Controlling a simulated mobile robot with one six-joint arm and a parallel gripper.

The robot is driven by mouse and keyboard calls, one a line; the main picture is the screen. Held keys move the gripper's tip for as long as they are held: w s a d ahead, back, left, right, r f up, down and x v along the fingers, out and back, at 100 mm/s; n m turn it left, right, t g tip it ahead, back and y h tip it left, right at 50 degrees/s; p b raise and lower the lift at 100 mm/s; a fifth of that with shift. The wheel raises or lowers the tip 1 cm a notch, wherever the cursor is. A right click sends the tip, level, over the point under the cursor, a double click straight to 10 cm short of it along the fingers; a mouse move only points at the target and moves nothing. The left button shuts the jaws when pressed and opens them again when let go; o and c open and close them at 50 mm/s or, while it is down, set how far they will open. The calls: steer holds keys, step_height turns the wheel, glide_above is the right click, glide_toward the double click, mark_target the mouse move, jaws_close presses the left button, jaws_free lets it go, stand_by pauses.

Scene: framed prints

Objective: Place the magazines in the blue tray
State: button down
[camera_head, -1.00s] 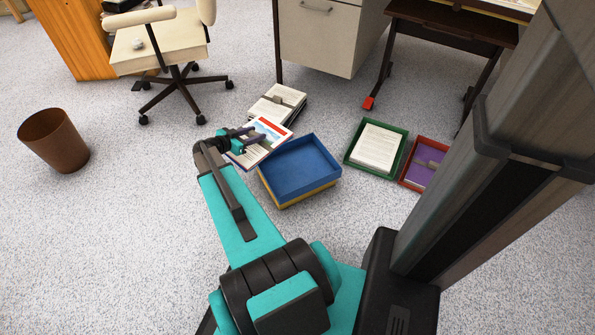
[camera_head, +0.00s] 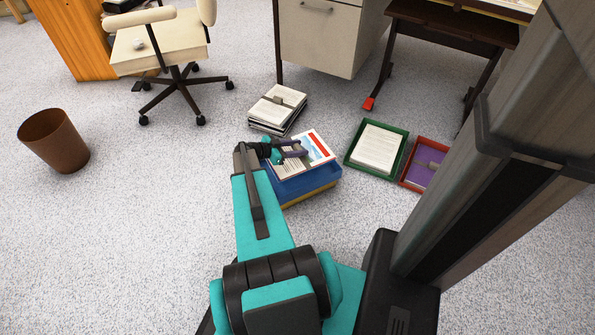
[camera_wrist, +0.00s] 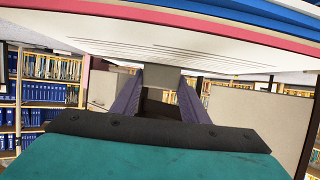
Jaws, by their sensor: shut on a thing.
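My gripper (camera_head: 293,149) is shut on a magazine (camera_head: 318,150) with a white, red and blue cover. It holds the magazine over the blue tray (camera_head: 308,187), covering most of the tray's opening; whether the two touch I cannot tell. The magazine's white printed face and red and blue edge fill the top of the wrist view (camera_wrist: 220,45), with the gripper fingers (camera_wrist: 160,88) below it. The blue tray sits on a yellow one on the floor. A stack (camera_head: 278,108) with a pale printed top lies behind the tray.
A green tray (camera_head: 352,157) with a white paper stack (camera_head: 376,148) and a red tray (camera_head: 405,180) with a purple item (camera_head: 426,168) stand to the right. A brown bin (camera_head: 53,141) and a wheeled chair (camera_head: 160,48) are at left.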

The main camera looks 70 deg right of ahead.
steer(key=shift+f+b, duration=0.7)
steer(key=shift+f, duration=1.75)
steer(key=shift+f+b, duration=0.7)
steer(key=shift+f, duration=1.8)
steer(key=c, duration=1)
jaws_free()
steer(key=shift+f, duration=0.1)
steer(key=shift+c, duration=0.2)
